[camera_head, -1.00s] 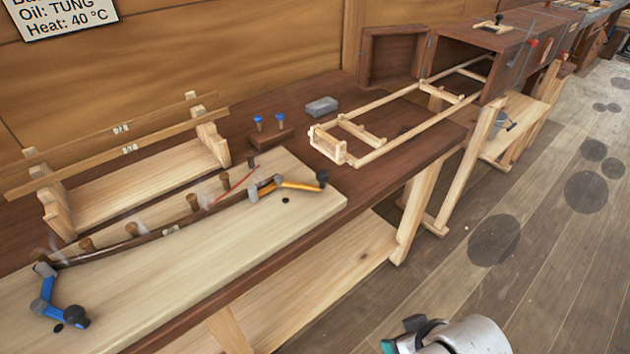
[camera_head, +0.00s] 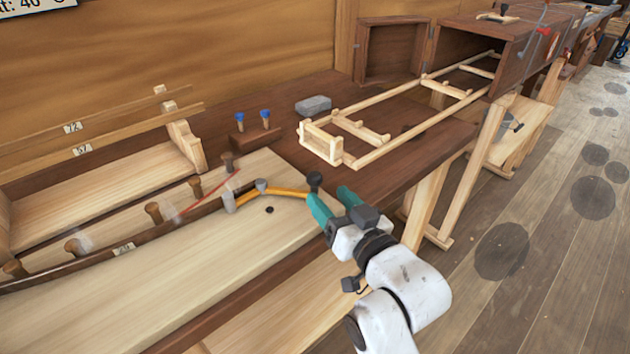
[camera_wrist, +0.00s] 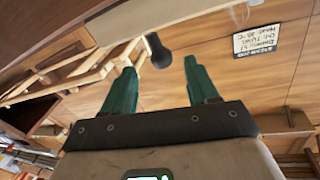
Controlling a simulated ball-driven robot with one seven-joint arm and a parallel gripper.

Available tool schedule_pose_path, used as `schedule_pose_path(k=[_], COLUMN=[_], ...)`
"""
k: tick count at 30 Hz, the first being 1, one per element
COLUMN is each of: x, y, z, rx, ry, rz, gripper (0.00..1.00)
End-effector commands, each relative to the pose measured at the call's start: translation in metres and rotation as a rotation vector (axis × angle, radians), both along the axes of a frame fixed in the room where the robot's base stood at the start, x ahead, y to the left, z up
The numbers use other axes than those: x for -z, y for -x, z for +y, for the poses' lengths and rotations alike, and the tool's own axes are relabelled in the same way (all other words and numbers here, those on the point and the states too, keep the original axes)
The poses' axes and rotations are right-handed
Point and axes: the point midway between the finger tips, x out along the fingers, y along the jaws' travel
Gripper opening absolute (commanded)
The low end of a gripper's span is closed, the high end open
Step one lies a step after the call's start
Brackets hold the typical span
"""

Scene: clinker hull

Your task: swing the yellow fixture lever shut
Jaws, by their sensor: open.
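The yellow lever (camera_head: 282,191) lies at the right end of the pale fixture board (camera_head: 230,240). It runs from a grey pivot near the curved dark plank (camera_head: 135,247) to a black ball knob (camera_head: 314,180). My gripper (camera_head: 332,204) has green fingers and is open and empty, close to the knob. One finger overlaps the lever's end in the head view, and I cannot tell whether they touch. In the wrist view the black knob (camera_wrist: 159,51) shows just beyond and between the open fingertips (camera_wrist: 160,70).
Wooden pegs (camera_head: 153,211) stand along the plank. A small block with two blue-topped pins (camera_head: 252,120), a grey box (camera_head: 313,105) and a pale wooden rack (camera_head: 345,140) lie behind the lever. A plank stand (camera_head: 110,170) is at the left. Open floor (camera_head: 490,300) lies at the right.

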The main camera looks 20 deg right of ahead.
Motion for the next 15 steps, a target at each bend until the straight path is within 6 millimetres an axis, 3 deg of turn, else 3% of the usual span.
schedule_pose_path(k=[6,15], x=[-0.001,0.0], y=[-0.039,-0.065], z=[0.005,0.008], rx=[-0.001,0.0], ry=[0.001,0.0], rz=[0.0,0.002], gripper=[0.59,0.59])
